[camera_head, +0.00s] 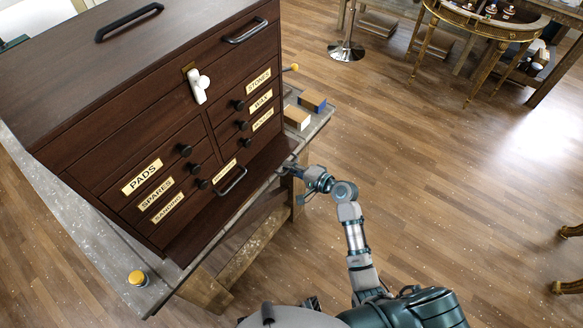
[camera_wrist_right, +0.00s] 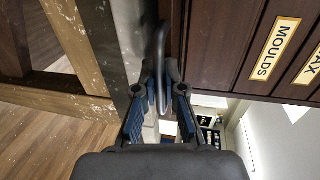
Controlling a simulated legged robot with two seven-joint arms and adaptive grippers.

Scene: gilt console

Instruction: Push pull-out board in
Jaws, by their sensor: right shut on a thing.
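A dark brown chest (camera_head: 160,120) stands on a worn workbench. At its foot a flat dark pull-out board (camera_head: 268,160) juts out along the front, low above the bench edge. My right gripper (camera_head: 287,170) is at the right end of the board's front. In the right wrist view, my right gripper (camera_wrist_right: 159,92) is shut on a thin grey curved bar (camera_wrist_right: 162,45) like a handle, beside the dark wood front. The head view does not show the held bar clearly. My left gripper is not in view.
Drawers with labels and black knobs (camera_head: 185,150) and a bail handle (camera_head: 230,180) face the board. Small blocks (camera_head: 312,100) lie on the bench (camera_head: 100,245) to the right, and a yellow-topped jar (camera_head: 137,278) at the front left corner. Open floor lies right.

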